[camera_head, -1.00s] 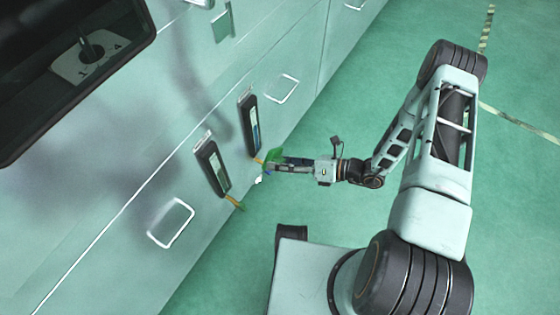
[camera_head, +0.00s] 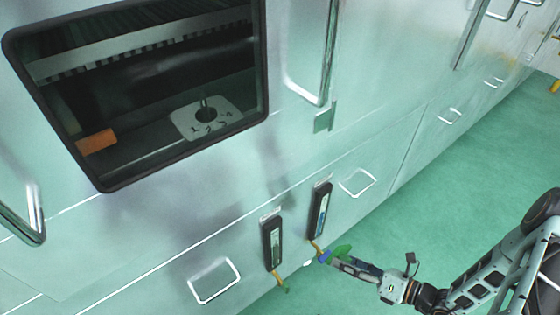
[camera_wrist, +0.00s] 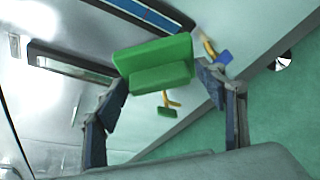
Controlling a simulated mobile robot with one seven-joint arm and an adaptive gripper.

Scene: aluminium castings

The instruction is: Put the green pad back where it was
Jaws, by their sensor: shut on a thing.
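The green pad (camera_wrist: 155,62) is a block held between the two fingers of my gripper (camera_wrist: 165,85), which is shut on it. In the head view the green pad (camera_head: 342,251) shows at the tip of my gripper (camera_head: 345,259), low by the wall and just right of the right dark upright unit (camera_head: 319,211). A blue piece on a yellow stem (camera_wrist: 222,57) hangs at that unit's lower end. Another small green piece on a yellow stem (camera_wrist: 167,111) is below the left dark unit (camera_head: 272,242). The pad's far side is hidden.
The pale machine wall has wire handles (camera_head: 214,283) and (camera_head: 357,182) on either side of the units. A dark window (camera_head: 100,180) with a numbered dial (camera_head: 206,117) is above. Green floor (camera_head: 440,200) is open to the right.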

